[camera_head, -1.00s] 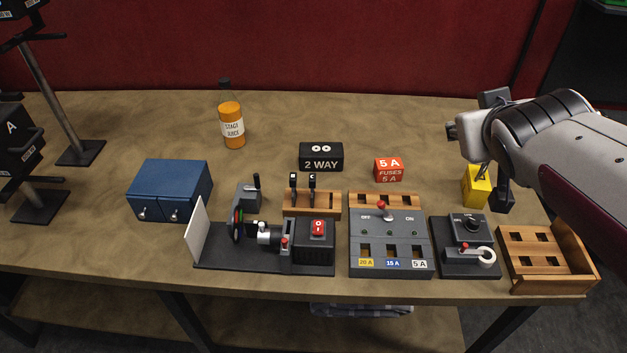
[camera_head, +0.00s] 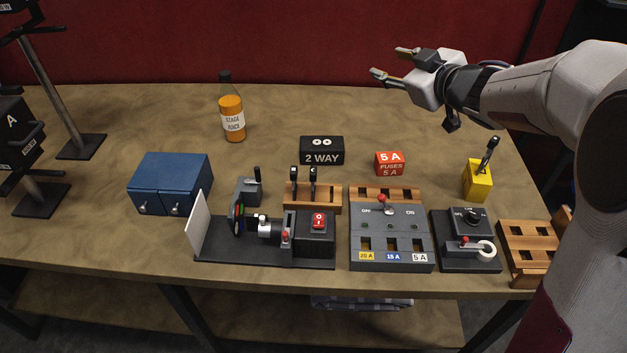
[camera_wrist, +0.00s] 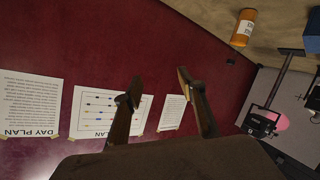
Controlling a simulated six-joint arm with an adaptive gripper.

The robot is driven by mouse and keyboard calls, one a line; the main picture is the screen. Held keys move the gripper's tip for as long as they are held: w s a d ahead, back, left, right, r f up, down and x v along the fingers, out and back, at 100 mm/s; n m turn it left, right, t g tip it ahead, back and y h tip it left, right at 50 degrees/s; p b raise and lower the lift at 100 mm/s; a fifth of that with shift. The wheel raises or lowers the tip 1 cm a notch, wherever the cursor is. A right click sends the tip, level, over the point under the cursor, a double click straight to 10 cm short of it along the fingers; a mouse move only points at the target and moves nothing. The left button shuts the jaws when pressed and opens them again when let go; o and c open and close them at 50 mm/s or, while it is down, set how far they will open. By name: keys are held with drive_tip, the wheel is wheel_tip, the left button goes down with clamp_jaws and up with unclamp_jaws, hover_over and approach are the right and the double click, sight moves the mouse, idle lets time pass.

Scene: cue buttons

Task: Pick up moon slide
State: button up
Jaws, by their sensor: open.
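No moon picture is readable, so I cannot tell which piece is the moon slide. Two black-handled slides (camera_head: 303,184) stand upright side by side in a wooden rack (camera_head: 325,205) behind the projector-like device (camera_head: 265,255). My gripper (camera_head: 389,62) is open and empty, raised high over the back right of the table, pointing left, well apart from the slides. In the wrist view its two fingers (camera_wrist: 160,79) are spread, with only the red wall and pinned papers beyond. No slide shows in the wrist view.
A yellow block (camera_head: 477,186) with a black-handled piece (camera_head: 490,153) in it stands at right. A black 2 WAY box (camera_head: 321,151), red fuse box (camera_head: 389,163), switch panel (camera_head: 391,240), blue cabinet (camera_head: 171,183) and orange bottle (camera_head: 232,120) stand around. The back middle is clear.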

drive_tip(key=a+f+n+g+y, duration=0.2)
drive_tip(key=a+f+y, duration=0.1)
drive_tip(key=a+f, duration=0.15)
drive_tip(key=n+g+y, duration=0.5)
drive_tip(key=g, duration=0.6)
approach(313, 174)
wheel_tip(313, 174, down, 2)
drive_tip(key=w+a, duration=0.1)
drive_tip(key=a, duration=0.1)
drive_tip(key=shift+w+f, duration=0.1)
drive_tip(key=shift+f, duration=0.05)
drive_tip(key=shift+a, duration=0.15)
drive_tip(key=shift+x, duration=1.15)
drive_tip(key=shift+a, duration=0.1)
drive_tip(key=shift+x, duration=2.5)
